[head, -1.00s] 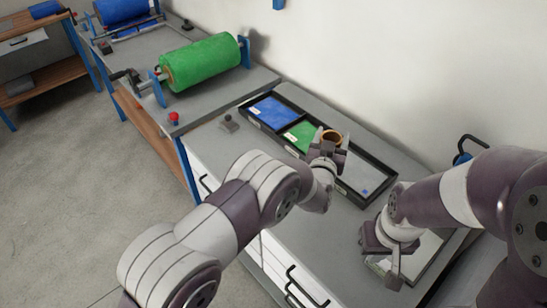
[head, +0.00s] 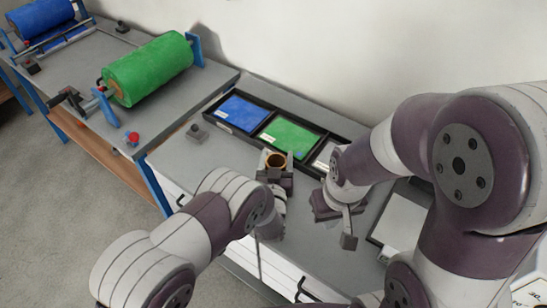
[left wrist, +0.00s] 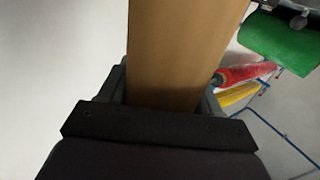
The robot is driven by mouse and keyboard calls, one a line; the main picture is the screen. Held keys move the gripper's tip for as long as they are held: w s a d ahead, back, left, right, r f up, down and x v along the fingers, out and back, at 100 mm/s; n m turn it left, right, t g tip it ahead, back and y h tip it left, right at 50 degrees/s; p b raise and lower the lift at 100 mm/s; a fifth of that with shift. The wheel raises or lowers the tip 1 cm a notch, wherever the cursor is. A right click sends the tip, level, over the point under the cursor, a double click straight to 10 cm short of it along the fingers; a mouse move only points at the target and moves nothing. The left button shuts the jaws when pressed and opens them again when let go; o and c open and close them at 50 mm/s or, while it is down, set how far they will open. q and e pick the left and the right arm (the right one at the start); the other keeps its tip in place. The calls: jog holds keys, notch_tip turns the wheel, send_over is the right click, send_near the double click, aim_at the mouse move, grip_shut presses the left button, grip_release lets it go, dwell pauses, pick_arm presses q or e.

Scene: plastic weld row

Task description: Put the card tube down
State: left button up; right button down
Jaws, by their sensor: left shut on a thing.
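The card tube (head: 276,159) is brown, and its open round end shows just above my left gripper (head: 275,174) in the head view. My left gripper is shut on it. In the left wrist view the tube (left wrist: 183,50) stands between the two fingers and runs up out of the picture. In the head view the tube appears upright, over the grey bench top in front of the tray row; its lower end is hidden by my gripper and arm. My right gripper (head: 336,223) is empty and looks open, to the right over the bench.
A black tray row (head: 257,137) holds a blue sheet (head: 243,111), a green sheet (head: 290,136) and a pale sheet at the back of the bench. A green roll (head: 148,69) sits on the neighbouring bench near a red button (head: 133,137). Bare bench top (head: 213,157) lies left of the tube.

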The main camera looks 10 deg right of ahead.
pick_arm(q)
jog(key=o, duration=1.2)
jog(key=shift+s+a+f, duration=0.15)
jog(key=shift+s, duration=0.1)
jog(key=shift+o, duration=0.8)
jog(key=shift+s+r, duration=0.35)
jog(key=shift+s, duration=0.25)
jog(key=shift+w+f, duration=0.15)
jog(key=shift+w, duration=0.1)
jog(key=b+v, duration=0.1)
jog(key=v, duration=1.1)
pick_arm(e)
jog(key=shift+s+f, duration=0.4)
jog(key=shift+s, duration=0.25)
